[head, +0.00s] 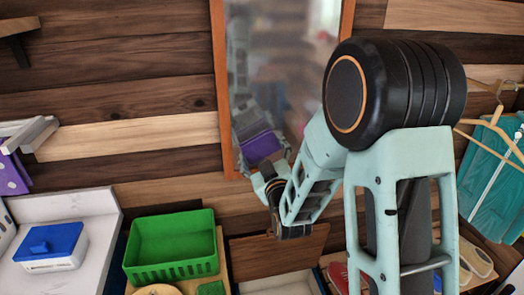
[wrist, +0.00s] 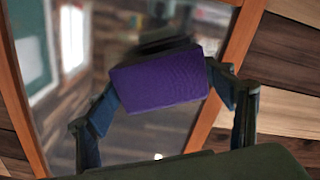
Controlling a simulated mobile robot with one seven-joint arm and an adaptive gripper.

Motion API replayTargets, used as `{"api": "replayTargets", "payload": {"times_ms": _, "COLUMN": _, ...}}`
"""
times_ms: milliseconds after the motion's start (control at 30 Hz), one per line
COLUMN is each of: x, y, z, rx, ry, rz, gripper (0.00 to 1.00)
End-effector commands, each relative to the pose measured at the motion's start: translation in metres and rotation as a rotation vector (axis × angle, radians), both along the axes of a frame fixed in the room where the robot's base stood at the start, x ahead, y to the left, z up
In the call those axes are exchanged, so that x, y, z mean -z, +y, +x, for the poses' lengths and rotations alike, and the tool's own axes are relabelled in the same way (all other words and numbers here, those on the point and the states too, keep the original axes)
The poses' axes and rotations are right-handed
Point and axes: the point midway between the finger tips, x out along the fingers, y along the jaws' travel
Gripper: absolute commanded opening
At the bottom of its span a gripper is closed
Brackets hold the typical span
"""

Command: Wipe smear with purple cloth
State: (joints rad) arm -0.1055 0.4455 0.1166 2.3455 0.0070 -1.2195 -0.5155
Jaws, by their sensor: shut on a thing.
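My gripper (head: 268,166) is shut on a purple cloth (wrist: 160,82), which sits between its two fingers in the wrist view. In the head view the purple cloth (head: 262,147) shows at the lower part of a wood-framed mirror (head: 275,50), with a dimmer reflection just above it. The mirror (wrist: 75,95) fills much of the wrist view behind the cloth. The glass looks hazy, and I cannot pick out a distinct smear. I cannot tell whether the cloth touches the glass.
A green basket (head: 172,248) and a white box with a blue lid (head: 50,247) stand lower left. A purple dotted cloth (head: 12,175) hangs at the left edge. Hangers with a teal garment (head: 490,170) are at right. Shoes (head: 474,258) lie lower right.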

Motion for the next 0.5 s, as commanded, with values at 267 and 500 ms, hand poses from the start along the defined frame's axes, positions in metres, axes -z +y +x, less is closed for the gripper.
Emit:
{"api": "replayTargets", "payload": {"times_ms": 267, "x": -0.0004, "y": 0.0, "z": 0.0, "rx": 0.0, "ry": -0.001, "rz": 0.0, "gripper": 0.56}}
{"api": "replayTargets", "payload": {"times_ms": 500, "x": -0.0002, "y": 0.0007, "z": 0.0038, "rx": 0.0, "ry": -0.002, "rz": 0.0, "gripper": 0.56}}
